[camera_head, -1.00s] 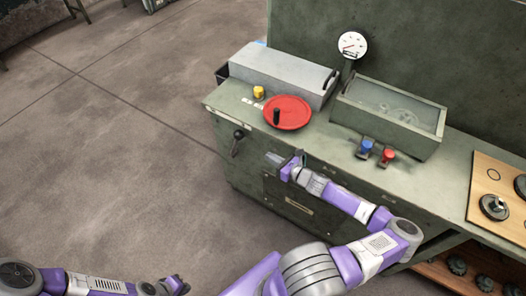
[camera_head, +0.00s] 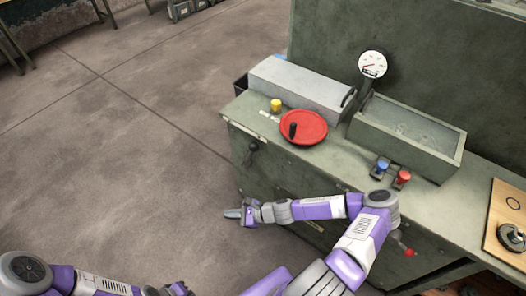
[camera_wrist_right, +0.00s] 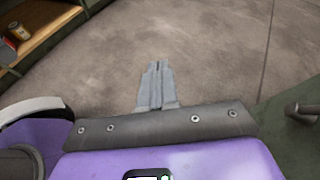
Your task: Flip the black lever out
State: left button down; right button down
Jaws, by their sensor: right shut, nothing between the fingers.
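The black lever (camera_head: 250,152) is on the green workbench's front face, near its left end. It has a round dark knob, and its arm slants down and left from there. My right gripper (camera_head: 231,214) is below and a little left of the lever in the head view, apart from it, in front of the bench. Its fingers are shut and empty, and the right wrist view shows them (camera_wrist_right: 157,84) together over bare floor. My left gripper (camera_head: 176,289) is at the bottom edge of the head view, partly cut off, and its fingers are not clear.
On the bench top are a red disc (camera_head: 303,128) with a black handle, a yellow knob (camera_head: 276,105), a grey box (camera_head: 300,90), a gauge (camera_head: 372,65), and blue (camera_head: 382,167) and red (camera_head: 402,177) buttons. A red knob (camera_head: 408,252) juts from the front.

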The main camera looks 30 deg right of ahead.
jog(key=s+a+f+n+g, duration=0.4)
jog(key=s+a+n+g, duration=0.2)
jog(key=s+a+n, duration=0.35)
jog(key=s+d+n+g+h, duration=0.2)
jog(key=s+n+h, duration=0.3)
jog(key=n, duration=0.6)
jog(key=shift+s+d+f+n+h, duration=0.2)
jog(key=shift+s+d+n+h, duration=0.2)
jog(key=shift+d, duration=0.3)
jog(key=shift+s+d, duration=0.1)
